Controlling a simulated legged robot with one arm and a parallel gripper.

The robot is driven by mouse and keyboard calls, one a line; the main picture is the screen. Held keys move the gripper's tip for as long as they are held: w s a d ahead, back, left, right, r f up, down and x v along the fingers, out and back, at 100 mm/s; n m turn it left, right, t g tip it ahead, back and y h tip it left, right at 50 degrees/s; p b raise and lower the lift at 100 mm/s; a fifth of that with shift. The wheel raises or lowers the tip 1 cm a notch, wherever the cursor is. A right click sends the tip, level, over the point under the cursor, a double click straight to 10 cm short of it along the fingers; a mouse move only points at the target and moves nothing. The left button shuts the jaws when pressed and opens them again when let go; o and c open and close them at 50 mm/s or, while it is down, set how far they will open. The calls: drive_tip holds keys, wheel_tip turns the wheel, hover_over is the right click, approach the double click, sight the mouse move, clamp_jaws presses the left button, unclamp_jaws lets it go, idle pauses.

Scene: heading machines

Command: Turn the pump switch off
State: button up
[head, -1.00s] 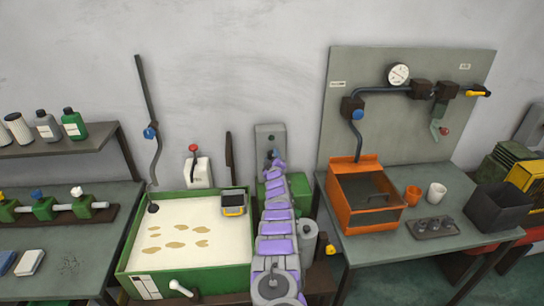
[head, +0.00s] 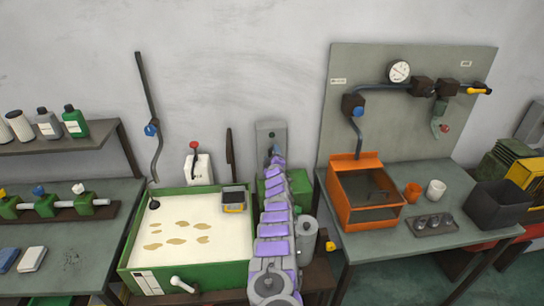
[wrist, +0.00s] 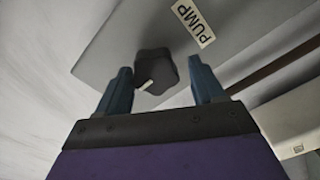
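The pump switch is a dark lobed knob (wrist: 155,69) with a white pointer line, on a grey panel (wrist: 110,42) with a PUMP label (wrist: 193,25) in the wrist view. My gripper (wrist: 158,66) is open, its two blue-grey fingers apart on either side of the knob, with no clear contact visible.
A green tank (head: 185,284) of pale liquid stands left of my arm, with a white box with a red-knobbed lever (head: 198,168) behind it. A grey canister (head: 307,238) is close on the right. A bench with an orange tray (head: 342,208) stands further right.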

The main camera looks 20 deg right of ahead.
drive_tip(key=shift+o, duration=0.7)
drive_tip(key=shift+r, duration=0.1)
drive_tip(key=shift+p+v, duration=0.4)
drive_tip(key=shift+v, duration=0.75)
drive_tip(key=p+v, duration=0.4)
drive_tip(key=v, duration=1.1)
